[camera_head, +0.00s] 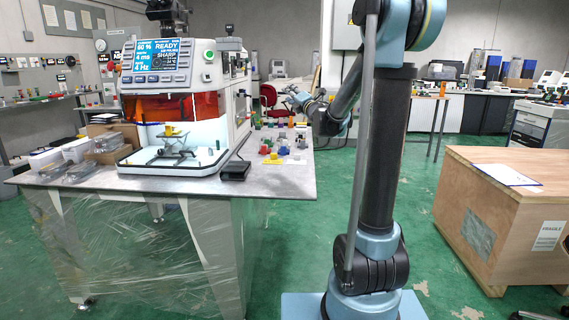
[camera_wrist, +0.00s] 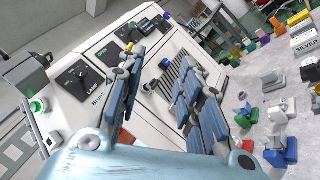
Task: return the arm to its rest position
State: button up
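My arm (camera_head: 385,150) stands upright in the middle of the head view, bent over at the top and reaching down behind its own column. My gripper (camera_head: 303,97) shows small, left of the column, above the right side of the table. In the wrist view my gripper (camera_wrist: 160,62) has its two blue-padded fingers spread apart, with nothing between them. Behind the fingers is the white side panel of the machine (camera_wrist: 105,70), tilted in the picture, with knobs and a vent. I cannot tell the exact gap between fingers and panel.
The machine (camera_head: 172,100), its display reading READY, stands on the grey table (camera_head: 275,190). Several small coloured parts (camera_head: 283,150) lie right of it, near a black box (camera_head: 235,170). A wooden crate (camera_head: 490,220) with a clipboard (camera_head: 505,174) stands right. Green floor is clear between.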

jog(key=s+d+f+m+g+h, duration=0.1)
jog(key=s+d+f+m+h, duration=0.1)
jog(key=s+d+m+h, duration=0.35)
jog(key=s+d+f+m+h, duration=0.2)
jog(key=d+f+m+h, duration=0.15)
jog(key=d+m, duration=0.4)
jog(key=s+d+f+m+g+h, duration=0.3)
jog(key=s+d+f+m+g, duration=0.25)
jog(key=s+f, duration=0.45)
jog(key=s+f+m+g+y, duration=0.1)
jog(key=s+f+m+g, duration=0.2)
jog(key=s+f, duration=0.3)
jog(key=s+a+f+m+g, duration=0.1)
jog(key=s+f+m+g, duration=0.2)
jog(key=s, duration=1.2)
jog(key=s+a+f+m+g+y, duration=0.1)
jog(key=s+f+m+g, duration=0.2)
jog(key=s+f, duration=0.6)
jog(key=shift+s+a+f+m+g+y, duration=0.15)
jog(key=shift+s+f+m+g+y, duration=0.3)
jog(key=shift+s, duration=0.7)
jog(key=shift+r, duration=0.1)
jog(key=shift+w+f, duration=0.2)
jog(key=shift+w, duration=0.25)
